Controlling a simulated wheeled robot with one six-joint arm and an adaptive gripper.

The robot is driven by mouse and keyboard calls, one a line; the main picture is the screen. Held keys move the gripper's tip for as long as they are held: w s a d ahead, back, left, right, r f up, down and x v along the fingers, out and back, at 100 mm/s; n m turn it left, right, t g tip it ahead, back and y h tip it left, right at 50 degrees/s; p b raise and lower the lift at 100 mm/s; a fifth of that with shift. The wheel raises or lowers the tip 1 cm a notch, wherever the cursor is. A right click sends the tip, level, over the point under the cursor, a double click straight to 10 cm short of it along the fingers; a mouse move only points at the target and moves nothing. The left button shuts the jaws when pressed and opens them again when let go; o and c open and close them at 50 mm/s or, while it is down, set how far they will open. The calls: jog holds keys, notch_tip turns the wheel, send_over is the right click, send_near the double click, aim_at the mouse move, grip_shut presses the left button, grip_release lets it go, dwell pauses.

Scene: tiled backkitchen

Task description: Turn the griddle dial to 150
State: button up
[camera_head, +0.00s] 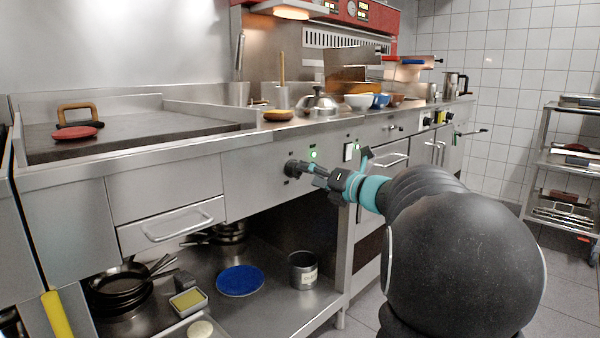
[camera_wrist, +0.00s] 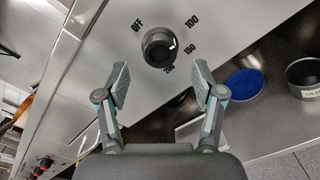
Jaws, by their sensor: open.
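The griddle dial (camera_wrist: 158,48) is a round black knob on the steel front panel. Printed marks OFF, 100, 150 and 200 surround it. A small white mark on its right side points roughly between 100 and 150, nearer 150. My gripper (camera_wrist: 159,76) is open, its two fingers spread to the left and right of the dial and short of it in the wrist view; I see no contact. In the head view my gripper (camera_head: 312,172) faces the dial (camera_head: 291,168) close up, with fingertips partly overlapping. The griddle plate (camera_head: 130,136) is at upper left.
A lit green lamp (camera_head: 314,154) sits above the dial, and a white switch (camera_head: 348,152) is to its right. A drawer handle (camera_head: 178,226) projects at left. Pans (camera_head: 120,285), a blue disc (camera_head: 240,281) and a metal pot (camera_head: 303,270) stand on the shelf below.

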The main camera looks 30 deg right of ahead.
jog(key=x, duration=0.4)
jog(key=shift+w, duration=0.1)
jog(key=c, duration=1.1)
jog(key=shift+c, duration=0.2)
jog(key=shift+m, duration=0.4)
jog(key=shift+r+m+p, duration=0.1)
jog(key=shift+m+p, duration=2.75)
jog(key=shift+m, duration=1.75)
